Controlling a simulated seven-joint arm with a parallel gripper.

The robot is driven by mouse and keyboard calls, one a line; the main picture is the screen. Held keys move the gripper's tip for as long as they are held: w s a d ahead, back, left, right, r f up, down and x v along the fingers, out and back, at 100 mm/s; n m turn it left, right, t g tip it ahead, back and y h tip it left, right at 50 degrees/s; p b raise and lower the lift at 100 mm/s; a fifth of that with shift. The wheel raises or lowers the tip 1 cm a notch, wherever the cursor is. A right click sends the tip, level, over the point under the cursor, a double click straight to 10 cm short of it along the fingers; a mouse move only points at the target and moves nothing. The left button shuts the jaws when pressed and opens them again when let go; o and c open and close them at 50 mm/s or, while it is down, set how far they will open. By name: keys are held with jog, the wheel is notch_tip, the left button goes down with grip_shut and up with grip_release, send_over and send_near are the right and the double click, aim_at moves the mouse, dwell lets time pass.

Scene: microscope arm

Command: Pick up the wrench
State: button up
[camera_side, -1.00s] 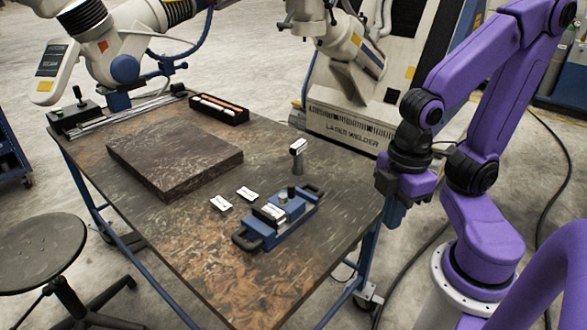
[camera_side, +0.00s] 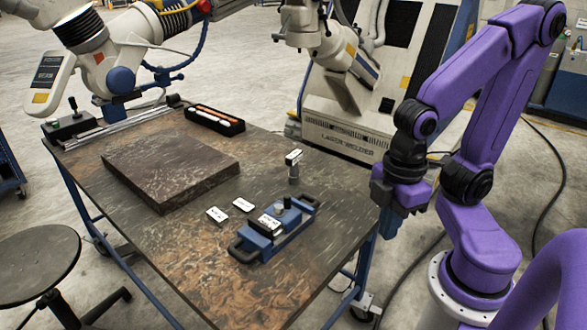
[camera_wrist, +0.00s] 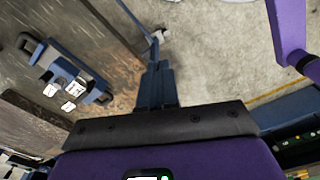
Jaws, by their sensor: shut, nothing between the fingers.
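I cannot make out a wrench in either view. My gripper (camera_side: 393,218) hangs beside the right edge of the worktable (camera_side: 200,285), apart from everything on it. In the wrist view my gripper (camera_wrist: 160,68) has its dark fingers together, shut and empty, over the floor beside the table edge. A blue fixture (camera_side: 247,251) with a dark handle at each end lies on the table, left of my gripper. It also shows at the left of the wrist view (camera_wrist: 45,58).
Two small white labelled pieces (camera_side: 216,215) lie left of the fixture. A small upright part (camera_side: 293,170) stands behind it. A thick dark slab (camera_side: 170,165) and a black tray (camera_side: 230,130) with rods are farther back. A stool (camera_side: 38,262) stands at the left.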

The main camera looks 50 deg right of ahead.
jog(key=o, duration=1.7)
jog(key=shift+o, duration=0.2)
jog(key=w+f+m+t+y, duration=0.1)
jog(key=w+f+m+t, duration=0.15)
jog(key=w, duration=0.95)
jog(key=m+t, duration=0.9)
jog(key=t, duration=0.2)
send_near(298, 157)
jog(key=x, duration=0.6)
jog(key=shift+w, duration=0.35)
jog(key=shift+x, duration=2.45)
